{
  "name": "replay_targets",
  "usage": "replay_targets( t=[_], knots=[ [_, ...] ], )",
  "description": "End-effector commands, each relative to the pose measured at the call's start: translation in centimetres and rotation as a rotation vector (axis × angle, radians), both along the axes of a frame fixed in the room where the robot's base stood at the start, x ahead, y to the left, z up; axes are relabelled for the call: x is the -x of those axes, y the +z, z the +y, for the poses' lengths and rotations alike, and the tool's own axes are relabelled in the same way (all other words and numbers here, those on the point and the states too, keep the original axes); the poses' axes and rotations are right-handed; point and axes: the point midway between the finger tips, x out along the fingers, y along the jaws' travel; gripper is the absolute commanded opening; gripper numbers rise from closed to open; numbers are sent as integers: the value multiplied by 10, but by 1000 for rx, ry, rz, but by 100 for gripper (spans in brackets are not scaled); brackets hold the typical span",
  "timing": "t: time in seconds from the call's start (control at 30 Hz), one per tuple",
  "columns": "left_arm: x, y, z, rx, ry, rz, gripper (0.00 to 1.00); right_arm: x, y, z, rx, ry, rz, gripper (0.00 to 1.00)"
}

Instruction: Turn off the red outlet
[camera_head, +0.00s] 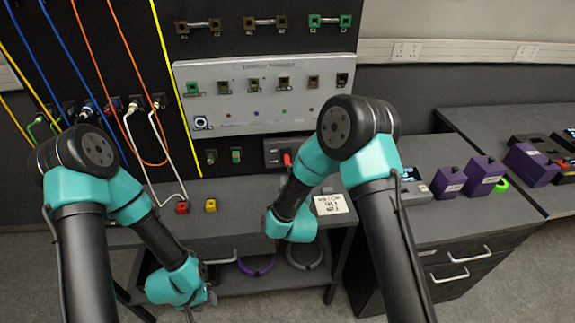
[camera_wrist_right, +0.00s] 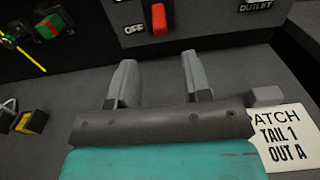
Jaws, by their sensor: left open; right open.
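A red switch handle (camera_head: 287,159) stands out from a dark outlet box (camera_head: 274,152) low on the back panel. In the right wrist view the red handle (camera_wrist_right: 159,18) is at the top middle, with an "OFF" label to its left and an "OUTLET" label to its right. My right gripper (camera_wrist_right: 159,75) is open and empty. Its two grey fingers point toward the panel, apart from the handle, which appears beyond the gap between them. In the head view its fingers are hidden by my right arm. My left gripper (camera_head: 204,292) is open, low in front of the bench.
A card (camera_head: 331,205) reading "PATCH TAIL 1 OUT A" lies on the bench. Red (camera_head: 182,208) and yellow (camera_head: 211,206) blocks sit to the left. A grey connector panel (camera_head: 265,75) is above the outlet. Purple blocks (camera_head: 487,172) stand on the right bench. Cables hang at left.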

Motion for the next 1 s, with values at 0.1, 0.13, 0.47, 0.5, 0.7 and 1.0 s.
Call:
replay_targets(
  t=[0.1, 0.13, 0.47, 0.5, 0.7, 1.0],
  knots=[
    [0, 0, 0, 0, 0, 0, 43, -21, 0, 0, -1, -2, -1, 45],
    [0, 0, 0, 0, 0, 0, 43, -27, 0, 1, -1, -2, -2, 45],
    [0, 0, 0, 0, 0, 0, 43, -77, 0, 4, -1, -2, -1, 45],
    [0, 0, 0, 0, 0, 0, 43, -81, 0, 4, 0, -2, -1, 45],
    [0, 0, 0, 0, 0, 0, 43, -90, 0, 5, 1, 0, 0, 45],
    [0, 0, 0, 0, 0, 0, 43, -90, 0, 5, 1, 0, 1, 39]
  ],
)
